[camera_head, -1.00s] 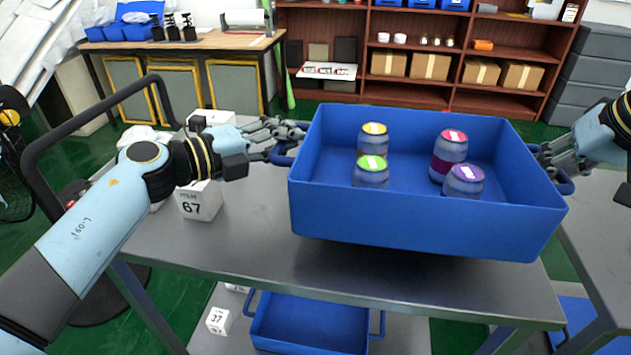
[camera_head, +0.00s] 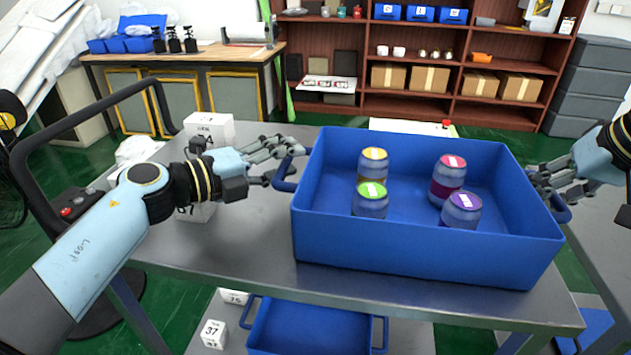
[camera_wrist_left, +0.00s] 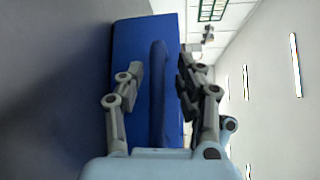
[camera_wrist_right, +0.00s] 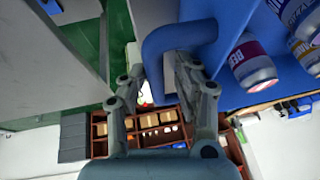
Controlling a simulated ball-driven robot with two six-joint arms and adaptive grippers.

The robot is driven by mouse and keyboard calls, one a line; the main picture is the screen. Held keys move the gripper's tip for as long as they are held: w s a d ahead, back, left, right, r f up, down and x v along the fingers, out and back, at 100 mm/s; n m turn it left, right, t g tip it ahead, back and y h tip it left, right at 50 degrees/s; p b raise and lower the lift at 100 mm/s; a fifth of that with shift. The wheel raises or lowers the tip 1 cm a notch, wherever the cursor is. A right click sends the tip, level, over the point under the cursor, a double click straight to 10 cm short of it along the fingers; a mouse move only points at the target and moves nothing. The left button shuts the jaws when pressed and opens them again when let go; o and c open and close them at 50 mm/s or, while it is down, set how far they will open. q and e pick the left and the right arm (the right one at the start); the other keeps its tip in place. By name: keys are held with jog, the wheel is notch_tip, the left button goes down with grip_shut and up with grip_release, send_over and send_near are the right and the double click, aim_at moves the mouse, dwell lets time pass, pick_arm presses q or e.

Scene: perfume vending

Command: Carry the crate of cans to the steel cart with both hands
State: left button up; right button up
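The blue crate (camera_head: 425,262) holds several round-lidded cans, with yellow, green, red and purple tops. It sits level on the top of the steel cart (camera_head: 240,240), which has a black push handle at left. My left gripper (camera_head: 268,162) is at the crate's left handle (camera_head: 287,176). In the left wrist view its fingers (camera_wrist_left: 160,88) stand apart, with the handle (camera_wrist_left: 158,100) between them. My right gripper (camera_head: 546,185) is at the right handle (camera_head: 561,206). In the right wrist view its fingers (camera_wrist_right: 155,82) also stand apart around the handle (camera_wrist_right: 156,52).
White numbered boxes (camera_head: 208,126) stand on the cart's left part. A second blue crate (camera_head: 305,328) and small boxes are on its lower shelf. A grey table (camera_head: 605,225) stands close at right. A workbench (camera_head: 185,55) and brown shelves (camera_head: 425,100) are behind.

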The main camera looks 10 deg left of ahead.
pick_arm(q)
jog(key=v, duration=0.7)
jog(key=shift+f, duration=0.1)
pick_arm(e)
jog(key=shift+a, duration=0.15)
pick_arm(q)
jog(key=shift+s+a, duration=0.3)
jog(key=shift+s, duration=0.05)
pick_arm(e)
jog(key=shift+r, duration=0.1)
jog(key=v, duration=1.1)
jog(key=shift+s+r, duration=0.2)
jog(key=shift+r, duration=0.1)
